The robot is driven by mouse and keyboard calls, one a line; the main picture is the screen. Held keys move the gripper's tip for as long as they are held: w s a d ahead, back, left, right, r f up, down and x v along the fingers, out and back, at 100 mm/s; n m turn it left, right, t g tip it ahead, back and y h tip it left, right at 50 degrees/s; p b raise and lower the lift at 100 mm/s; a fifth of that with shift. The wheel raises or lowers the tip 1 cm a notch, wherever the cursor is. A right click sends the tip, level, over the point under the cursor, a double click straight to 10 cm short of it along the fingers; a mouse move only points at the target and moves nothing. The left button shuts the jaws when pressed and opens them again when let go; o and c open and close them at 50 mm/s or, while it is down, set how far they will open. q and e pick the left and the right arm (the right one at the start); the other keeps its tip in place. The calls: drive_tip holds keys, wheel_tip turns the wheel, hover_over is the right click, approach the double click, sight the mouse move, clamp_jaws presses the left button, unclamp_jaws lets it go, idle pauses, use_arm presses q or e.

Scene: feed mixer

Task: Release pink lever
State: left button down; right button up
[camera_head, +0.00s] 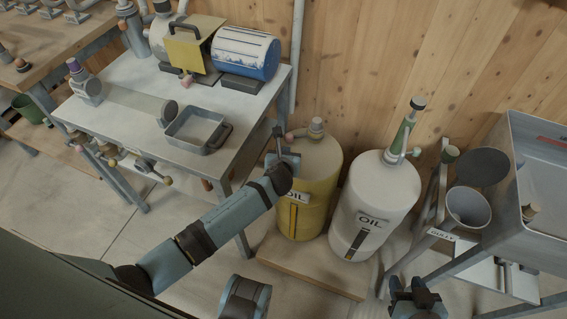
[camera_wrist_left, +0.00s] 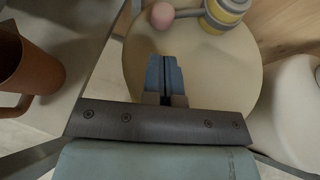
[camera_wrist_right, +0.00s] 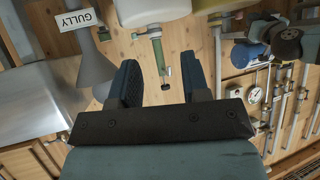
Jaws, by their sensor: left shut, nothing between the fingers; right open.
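The pink lever is a small pink ball on a short grey arm, on the valve at the top of the yellow oil tank (camera_head: 322,178). The pink ball (camera_head: 290,136) is partly beside my left gripper (camera_head: 278,134) in the head view. In the left wrist view the ball (camera_wrist_left: 162,16) lies just beyond my shut, empty fingertips (camera_wrist_left: 165,58), with a small gap in the picture.
A white oil tank (camera_head: 375,205) with a green-necked valve (camera_head: 402,135) stands right of the yellow one. The workbench (camera_head: 120,75) at left holds a metal tray (camera_head: 190,145) and a blue drum (camera_head: 245,52). A grey hopper (camera_head: 540,180) is at right.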

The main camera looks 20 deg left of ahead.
sight(288, 140)
use_arm(q)
drive_tip(key=x, duration=0.2)
drive_tip(key=r+b+x, duration=0.1)
drive_tip(key=x, duration=0.2)
drive_tip(key=shift+w, duration=0.2)
use_arm(e)
drive_tip(key=shift+a+r, duration=0.1)
drive_tip(key=shift+a, duration=0.1)
use_arm(q)
drive_tip(key=shift+a, duration=0.15)
use_arm(e)
drive_tip(key=shift+r, duration=0.15)
